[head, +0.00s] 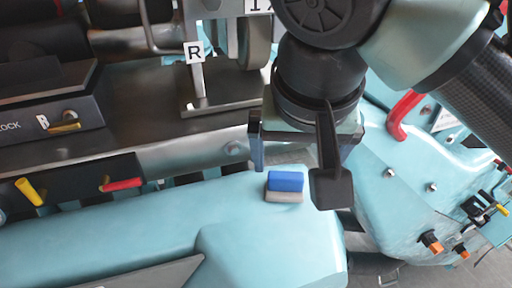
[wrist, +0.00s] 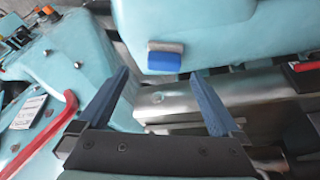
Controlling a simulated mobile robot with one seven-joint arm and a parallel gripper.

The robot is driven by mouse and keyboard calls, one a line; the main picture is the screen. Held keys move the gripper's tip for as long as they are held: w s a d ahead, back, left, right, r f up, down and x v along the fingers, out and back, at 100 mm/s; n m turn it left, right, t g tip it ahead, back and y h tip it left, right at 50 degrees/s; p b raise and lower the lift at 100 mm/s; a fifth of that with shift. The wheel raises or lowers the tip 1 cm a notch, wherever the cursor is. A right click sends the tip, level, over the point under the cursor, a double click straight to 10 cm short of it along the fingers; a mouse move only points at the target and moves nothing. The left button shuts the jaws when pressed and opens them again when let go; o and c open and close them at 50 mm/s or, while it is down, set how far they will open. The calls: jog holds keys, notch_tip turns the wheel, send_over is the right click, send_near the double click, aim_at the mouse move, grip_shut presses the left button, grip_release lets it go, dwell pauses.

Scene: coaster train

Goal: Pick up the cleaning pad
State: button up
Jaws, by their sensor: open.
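The cleaning pad (head: 286,184) has a blue block on top of a grey-beige layer. It lies on the rounded end of a teal body, just below my gripper in the head view. In the wrist view the pad (wrist: 165,57) is ahead of the fingertips, on the teal surface near its edge. My gripper (wrist: 164,92) is open, with its two blue fingers apart and nothing between them. In the head view my gripper (head: 304,153) is partly hidden by my wrist, and its fingers are behind and above the pad, not touching it.
A red curved handle (head: 403,115) stands on the teal part at the right. A yellow lever (head: 30,191) and a red lever (head: 121,185) are at the left. A metal rail (head: 190,150) runs behind the pad. The teal top (head: 130,218) left of the pad is clear.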

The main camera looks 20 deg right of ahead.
aim_at(286, 175)
jog(key=b+x, duration=0.2)
jog(key=x, duration=0.1)
jog(key=w+b+x, duration=0.1)
jog(key=b+x, duration=0.1)
jog(key=x, duration=0.2)
jog(key=shift+a, duration=0.25)
jog(key=shift+r, duration=0.1)
